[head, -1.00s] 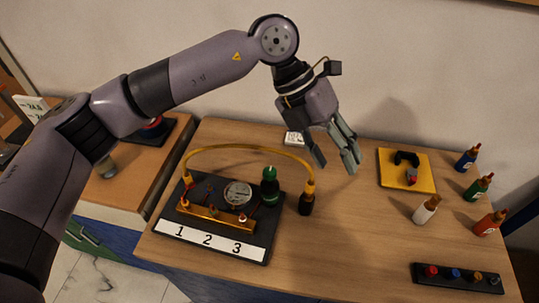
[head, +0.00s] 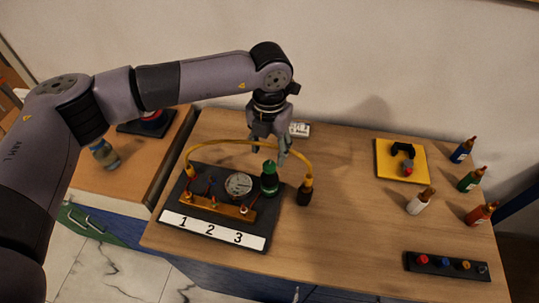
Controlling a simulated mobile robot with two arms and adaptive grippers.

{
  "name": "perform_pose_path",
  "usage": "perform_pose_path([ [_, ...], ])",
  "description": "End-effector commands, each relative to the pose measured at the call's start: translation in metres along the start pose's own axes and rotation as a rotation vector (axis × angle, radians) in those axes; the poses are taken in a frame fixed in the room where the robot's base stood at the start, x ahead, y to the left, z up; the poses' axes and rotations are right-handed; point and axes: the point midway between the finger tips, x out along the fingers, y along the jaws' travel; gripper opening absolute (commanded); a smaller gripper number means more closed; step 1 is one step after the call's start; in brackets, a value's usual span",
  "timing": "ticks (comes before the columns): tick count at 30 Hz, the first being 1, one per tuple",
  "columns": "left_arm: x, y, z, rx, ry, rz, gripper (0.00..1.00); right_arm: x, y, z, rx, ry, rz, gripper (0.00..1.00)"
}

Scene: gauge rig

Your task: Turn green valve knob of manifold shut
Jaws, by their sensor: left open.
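The manifold (head: 208,205) is a brass bar with several small valves on a black base plate, with a white strip numbered 1, 2, 3 along its front. The small valve knobs are too small for me to tell which one is green. A round gauge (head: 238,185) stands behind the bar. A yellow hose (head: 250,144) arches over the plate to a black end piece (head: 305,194). My left gripper (head: 269,150) is open, pointing down, above and behind the green-topped fitting, apparently empty. My right gripper is not in view.
A yellow pad (head: 388,165) with a black clamp-like part lies at the right. Several small bottles (head: 468,181) stand near the right edge. A black strip with coloured knobs (head: 447,266) lies at the front right. The table's middle is clear.

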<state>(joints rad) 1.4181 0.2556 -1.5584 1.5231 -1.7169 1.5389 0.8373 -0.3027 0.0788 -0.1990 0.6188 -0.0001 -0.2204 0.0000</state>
Motion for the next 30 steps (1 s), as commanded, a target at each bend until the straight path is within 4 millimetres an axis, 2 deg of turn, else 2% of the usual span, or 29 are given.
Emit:
perform_pose_path([
  [1, 0.008, 0.000, -0.001, -0.002, 0.005, -0.001, 0.48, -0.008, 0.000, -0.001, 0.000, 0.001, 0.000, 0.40],
  [6, 0.036, -0.001, 0.000, -0.001, 0.003, -0.001, 0.48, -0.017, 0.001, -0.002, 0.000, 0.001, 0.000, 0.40],
  [12, 0.053, -0.001, 0.000, 0.000, 0.000, -0.001, 0.48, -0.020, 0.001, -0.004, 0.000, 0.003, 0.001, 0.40],
  [21, 0.056, -0.001, 0.001, 0.001, -0.001, -0.001, 0.48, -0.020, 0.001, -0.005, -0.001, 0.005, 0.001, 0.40],
  [30, 0.056, -0.001, 0.001, 0.000, -0.001, -0.001, 0.28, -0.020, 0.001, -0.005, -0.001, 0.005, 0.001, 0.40],
])
